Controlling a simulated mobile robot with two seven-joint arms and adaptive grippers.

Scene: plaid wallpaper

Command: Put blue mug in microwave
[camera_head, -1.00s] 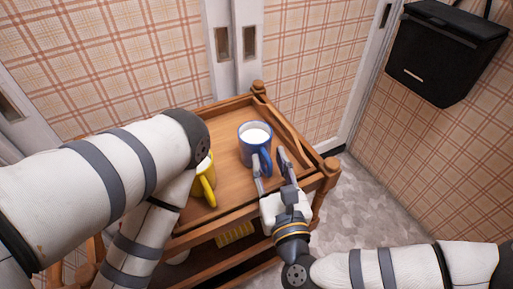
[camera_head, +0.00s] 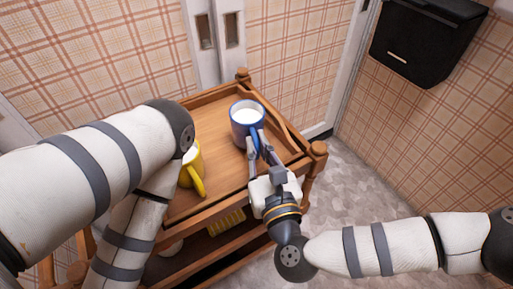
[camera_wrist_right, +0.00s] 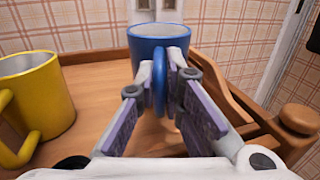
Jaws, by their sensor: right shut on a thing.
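The blue mug (camera_head: 246,114) stands upright on the top tray of a wooden cart, with a white inside or content. Its handle points toward my right gripper (camera_head: 258,146). In the right wrist view the blue mug (camera_wrist_right: 158,40) is straight ahead, and the fingers of my right gripper (camera_wrist_right: 163,85) are closed on either side of its handle. My left arm comes in from the left across the cart, and its gripper is not visible. No microwave is recognizable in these views.
A yellow mug (camera_head: 192,168) stands on the wooden cart (camera_head: 208,124), left of the blue mug and close to my left arm. It also shows in the right wrist view (camera_wrist_right: 42,95). A black box (camera_head: 425,40) hangs on the right wall. Raised rails edge the tray.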

